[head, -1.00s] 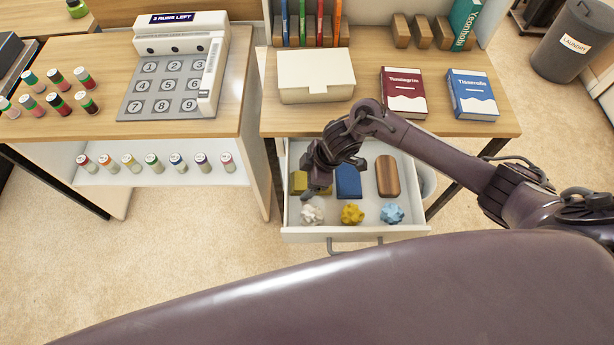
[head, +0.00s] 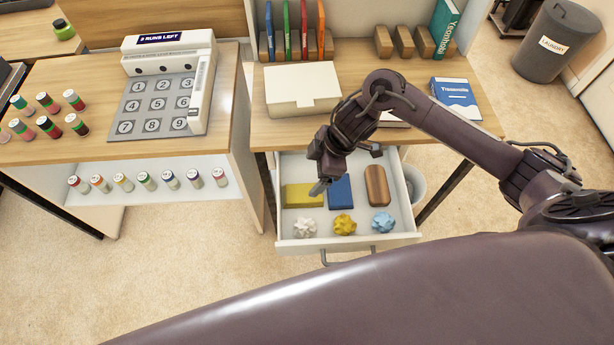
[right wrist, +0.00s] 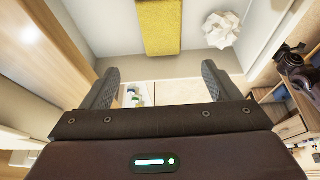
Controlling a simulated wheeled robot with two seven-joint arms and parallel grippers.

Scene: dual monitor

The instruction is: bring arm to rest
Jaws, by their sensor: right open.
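My right arm comes in from the right in the head view, and its gripper (head: 318,188) hangs over the left part of an open drawer (head: 298,166). In the right wrist view the two fingers of the gripper (right wrist: 160,88) stand wide apart with nothing between them. A yellow block (head: 299,197) lies in the drawer near the fingertips; it also shows beyond the fingers in the right wrist view (right wrist: 158,25). A white crumpled ball (head: 304,229) lies in front of it. My left gripper is not in view.
The drawer also holds a blue block (head: 341,192), a brown block (head: 377,185), a yellow ball (head: 345,224) and a light-blue ball (head: 382,222). Above it, the desk carries a white box (head: 302,88) and a blue book (head: 456,97). A keypad machine (head: 160,103) stands left.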

